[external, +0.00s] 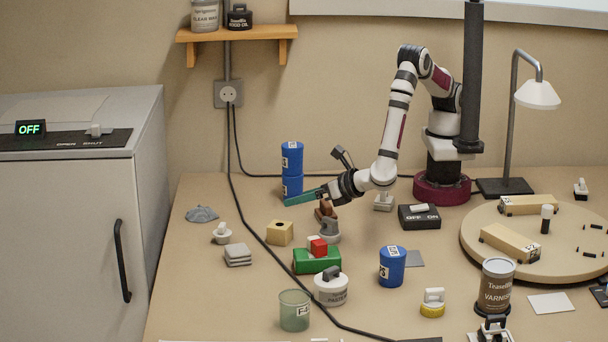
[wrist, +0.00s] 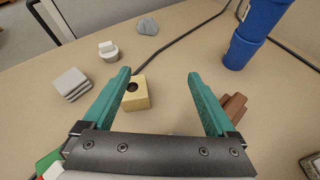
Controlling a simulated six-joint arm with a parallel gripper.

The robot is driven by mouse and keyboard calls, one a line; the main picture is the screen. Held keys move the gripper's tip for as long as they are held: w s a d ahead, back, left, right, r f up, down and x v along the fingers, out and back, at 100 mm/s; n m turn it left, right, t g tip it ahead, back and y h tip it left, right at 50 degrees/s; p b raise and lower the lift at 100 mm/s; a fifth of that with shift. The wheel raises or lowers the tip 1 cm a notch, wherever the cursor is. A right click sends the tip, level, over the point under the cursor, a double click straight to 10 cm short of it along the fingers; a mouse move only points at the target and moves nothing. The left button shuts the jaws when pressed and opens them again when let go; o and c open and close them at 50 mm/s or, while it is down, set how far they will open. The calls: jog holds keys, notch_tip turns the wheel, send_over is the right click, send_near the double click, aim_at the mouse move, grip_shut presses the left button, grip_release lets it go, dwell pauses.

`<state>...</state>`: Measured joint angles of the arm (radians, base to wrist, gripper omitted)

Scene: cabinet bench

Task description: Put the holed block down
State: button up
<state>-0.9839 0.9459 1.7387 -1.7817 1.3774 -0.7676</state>
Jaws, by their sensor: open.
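The holed block (external: 279,233) is a small yellow-tan cube with a dark round hole. It sits flat on the bench, left of the green block with a red piece on it. In the wrist view the holed block (wrist: 138,98) shows between my two teal fingers, closer to the left one, with its hole visible. My gripper (external: 292,198) is open and empty. It is held above the bench, up and to the right of the holed block in the external view, apart from it. In the wrist view my gripper (wrist: 158,74) has its fingers spread wide.
Stacked blue cans (external: 292,170) stand close behind my gripper. A brown piece on a grey stand (external: 328,225) is just below it. Grey tiles (external: 238,254), a white-knobbed piece (external: 222,233) and a black cable lie around the block. The bench left of the tiles is clear.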

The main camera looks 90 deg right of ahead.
jog(key=s+d+r+m+g, duration=0.4)
jog(key=d+m, duration=0.2)
jog(key=d, duration=0.2)
jog(key=s+d+r+m+g, duration=0.3)
jog(key=s+d+r+m, duration=0.1)
jog(key=d+m, duration=0.3)
jog(key=s+d+r+m+g, duration=0.4)
jog(key=d+m, duration=0.2)
jog(key=d, duration=0.2)
jog(key=s+a+r+m+y, duration=0.2)
jog(key=s+m+y, duration=0.6)
jog(key=s+m, duration=0.6)
jog(key=shift+s+a+m+y, duration=0.3)
jog(key=shift+s+a+m, duration=0.15)
jog(key=shift+s, duration=0.2)
